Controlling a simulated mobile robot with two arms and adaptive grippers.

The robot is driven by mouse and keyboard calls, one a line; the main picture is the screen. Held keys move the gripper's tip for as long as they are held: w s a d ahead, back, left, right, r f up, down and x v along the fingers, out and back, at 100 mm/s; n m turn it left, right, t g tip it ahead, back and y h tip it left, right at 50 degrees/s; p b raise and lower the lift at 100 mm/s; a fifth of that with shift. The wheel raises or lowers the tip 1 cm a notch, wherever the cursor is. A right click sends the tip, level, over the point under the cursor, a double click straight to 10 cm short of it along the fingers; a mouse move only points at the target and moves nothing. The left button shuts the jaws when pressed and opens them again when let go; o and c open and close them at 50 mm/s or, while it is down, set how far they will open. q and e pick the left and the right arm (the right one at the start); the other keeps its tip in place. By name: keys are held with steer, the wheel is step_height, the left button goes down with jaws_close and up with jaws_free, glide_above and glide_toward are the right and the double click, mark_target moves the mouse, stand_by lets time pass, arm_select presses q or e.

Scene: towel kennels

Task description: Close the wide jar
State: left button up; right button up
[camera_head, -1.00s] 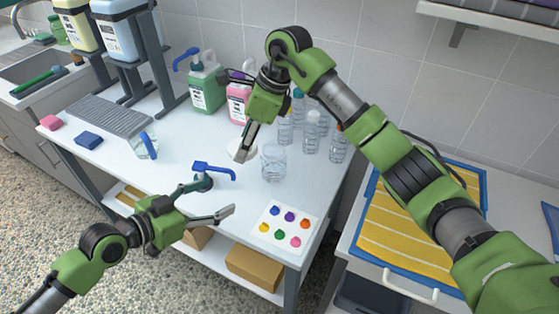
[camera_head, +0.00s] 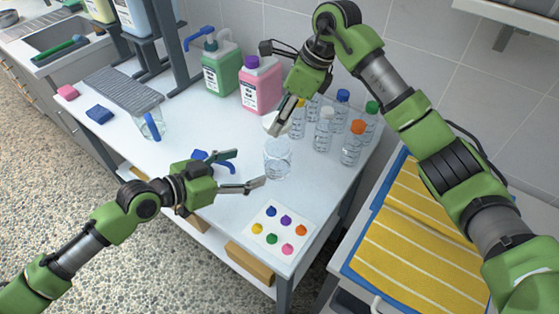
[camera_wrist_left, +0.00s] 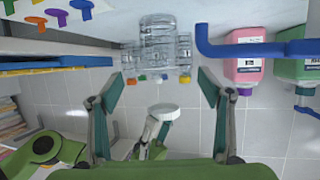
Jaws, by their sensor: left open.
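The wide jar (camera_head: 278,160) is clear, upright and without a lid on the white table; it also shows at the top of the left wrist view (camera_wrist_left: 157,32), which looks upside down. My right gripper (camera_head: 281,122) is shut on a white round lid (camera_head: 271,125), held above and behind the jar. The lid also shows in the left wrist view (camera_wrist_left: 163,114). My left gripper (camera_head: 250,168) is open and empty, just left of the jar, its fingers pointing at it. The jar lies beyond its fingertips.
Several clear bottles with coloured caps (camera_head: 324,130) stand close behind and right of the jar. A blue tap-like pump (camera_head: 222,166) is behind my left fingers. A card with coloured dots (camera_head: 277,230) lies in front. Green (camera_head: 220,72) and pink (camera_head: 261,88) canisters stand behind.

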arm_select(q)
steer(key=x, duration=1.2)
steer(key=shift+f, duration=0.1)
steer(key=c, duration=1.7)
steer(key=shift+c, duration=0.2)
arm_select(e)
glide_above(281, 139)
steer(key=s, duration=0.3)
steer(key=shift+f, duration=2.5)
steer(key=shift+f, duration=0.1)
steer(key=shift+f, duration=0.8)
steer(key=shift+f, duration=0.55)
